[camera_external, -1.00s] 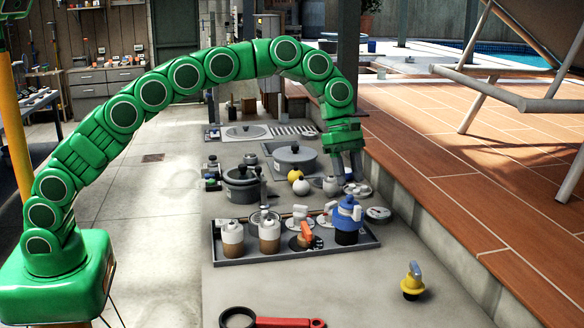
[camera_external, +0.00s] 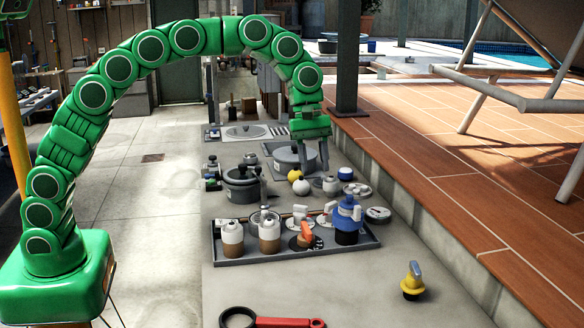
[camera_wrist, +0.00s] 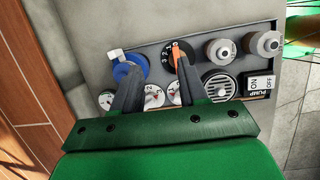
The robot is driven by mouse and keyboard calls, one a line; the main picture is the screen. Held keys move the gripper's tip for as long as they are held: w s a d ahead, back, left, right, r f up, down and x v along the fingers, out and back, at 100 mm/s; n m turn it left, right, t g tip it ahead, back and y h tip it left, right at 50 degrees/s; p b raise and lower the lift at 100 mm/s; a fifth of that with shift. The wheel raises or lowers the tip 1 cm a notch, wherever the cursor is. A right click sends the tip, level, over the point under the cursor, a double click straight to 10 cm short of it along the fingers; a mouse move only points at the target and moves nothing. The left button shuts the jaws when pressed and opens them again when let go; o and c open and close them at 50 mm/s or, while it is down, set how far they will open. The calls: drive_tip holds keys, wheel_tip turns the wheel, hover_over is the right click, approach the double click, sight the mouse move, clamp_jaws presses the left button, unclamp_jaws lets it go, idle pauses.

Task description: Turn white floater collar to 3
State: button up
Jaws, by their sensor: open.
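I cannot tell for certain which thing is the white floater. Two white-topped bodies with brown lower parts, a left one (camera_external: 232,238) and a right one (camera_external: 269,235), stand upright in a grey tray (camera_external: 290,256). A white round piece (camera_external: 301,187) and a grey-white capped piece (camera_external: 330,185) stand behind the tray. No collar numbers are readable on these. My gripper (camera_external: 311,168) is open and points down behind the tray, near the large pot.
The tray also holds a blue valve (camera_external: 347,221), an orange-pointer dial (camera_wrist: 177,49) and a pump switch (camera_wrist: 259,84). A yellow plug (camera_external: 412,284) stands front right.

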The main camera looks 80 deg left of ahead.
drive_tip(key=s+a+r+m+g+y, duration=0.1)
drive_tip(key=s+m, duration=0.6)
drive_tip(key=s, duration=1.3)
drive_tip(key=shift+s+a+r, duration=0.3)
drive_tip(key=shift+a+r, duration=0.1)
drive_tip(key=shift+r, duration=0.5)
drive_tip(key=n+y, duration=0.3)
drive_tip(key=n, duration=0.6)
hover_over(358, 207)
drive_tip(key=f, duration=0.6)
drive_tip(key=shift+s+a+f, duration=0.2)
drive_tip(key=shift+s+a, duration=0.05)
drive_tip(key=shift+a, duration=0.05)
drive_tip(key=shift+w+d+f, duration=0.15)
drive_tip(key=shift+w+f, duration=0.1)
drive_tip(key=shift+w, duration=0.1)
drive_tip(key=shift+f, duration=0.1)
